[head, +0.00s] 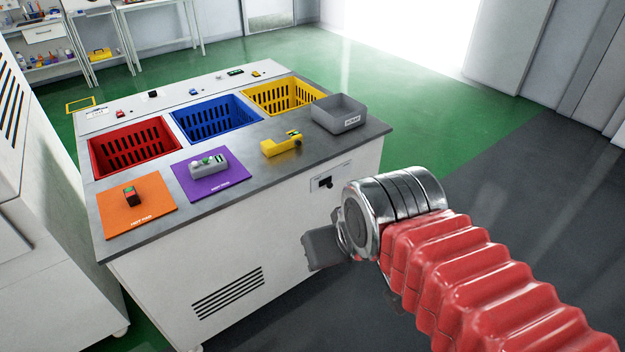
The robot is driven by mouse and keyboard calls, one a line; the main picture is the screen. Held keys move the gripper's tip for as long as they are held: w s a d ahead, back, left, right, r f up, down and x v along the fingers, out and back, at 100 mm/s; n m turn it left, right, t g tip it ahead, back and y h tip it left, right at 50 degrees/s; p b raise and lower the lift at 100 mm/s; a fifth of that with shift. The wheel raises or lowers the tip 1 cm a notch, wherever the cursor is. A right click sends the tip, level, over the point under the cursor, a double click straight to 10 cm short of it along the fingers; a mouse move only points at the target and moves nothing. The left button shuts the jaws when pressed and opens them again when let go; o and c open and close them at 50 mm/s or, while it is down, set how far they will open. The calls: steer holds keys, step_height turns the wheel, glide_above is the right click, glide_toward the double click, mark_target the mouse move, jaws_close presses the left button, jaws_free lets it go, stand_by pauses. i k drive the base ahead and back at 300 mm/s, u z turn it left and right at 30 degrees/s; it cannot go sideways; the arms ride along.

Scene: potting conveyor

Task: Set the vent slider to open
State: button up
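A small pale plate with a black knob (326,183) is on the front side of the white cabinet, below the right part of the worktop; it looks like the vent slider. The knob sits towards the left of the plate; its markings are too small to read. My gripper (324,248) is at the end of my arm, lower and nearer than the plate, and appears apart from it. One dark grey finger part shows side-on; the gap between fingers is hidden, so I cannot tell its opening.
The grey worktop (250,165) holds red (132,146), blue (217,118) and yellow (284,94) baskets, an orange mat (150,215), a purple mat (233,176), a yellow device (281,144) and a grey tray (338,112). A slotted grille (228,292) is lower on the cabinet. Floor at right is clear.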

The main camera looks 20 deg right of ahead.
mark_target(327, 181)
steer(key=u, duration=0.15)
steer(key=i, duration=1.15)
steer(key=z, duration=0.2)
